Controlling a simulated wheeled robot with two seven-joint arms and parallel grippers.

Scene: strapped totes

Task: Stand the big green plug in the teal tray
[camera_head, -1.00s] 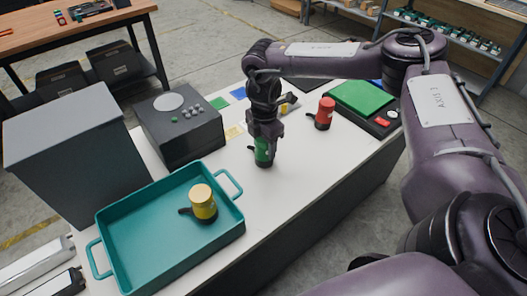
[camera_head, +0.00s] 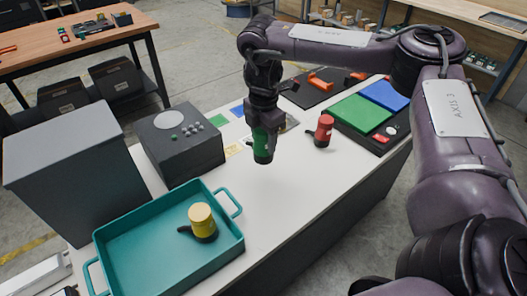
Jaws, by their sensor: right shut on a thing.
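The big green plug (camera_head: 262,146) is upright in my right gripper (camera_head: 264,128). The gripper is shut on its upper part from above, and the plug appears to hang a little above the white table. The teal tray (camera_head: 130,226) lies at the front left of the table, with a handle at each end. A yellow plug (camera_head: 201,220) with a black base stands inside it, toward the right. The held plug is behind and to the right of the tray, apart from it. My left gripper does not show.
A red plug (camera_head: 324,129) stands right of the held plug. A dark control box (camera_head: 182,145) and a large grey box (camera_head: 66,150) stand behind and left of the tray. Green and blue pads (camera_head: 361,113) lie at the right. White table between plug and tray is clear.

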